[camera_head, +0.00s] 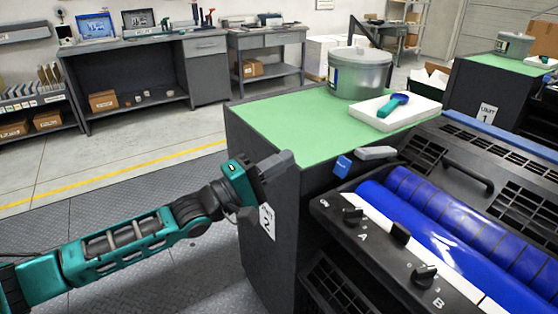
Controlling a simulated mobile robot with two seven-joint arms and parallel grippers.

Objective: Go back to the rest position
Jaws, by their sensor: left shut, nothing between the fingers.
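My left arm comes in from the left, teal and dark grey, low over the floor. My left gripper (276,165) is shut and empty, with its fingers beside the front edge of the green-topped cabinet (275,122). I cannot tell whether it touches the cabinet. My right gripper is not in view.
On the green top stand a grey lidded bucket (359,77) and a white tray (418,118) with a blue and teal scoop (393,104). The ink unit (440,235) with blue rollers and knobs fills the right. Open floor (130,165) lies left; workbenches (140,55) stand behind.

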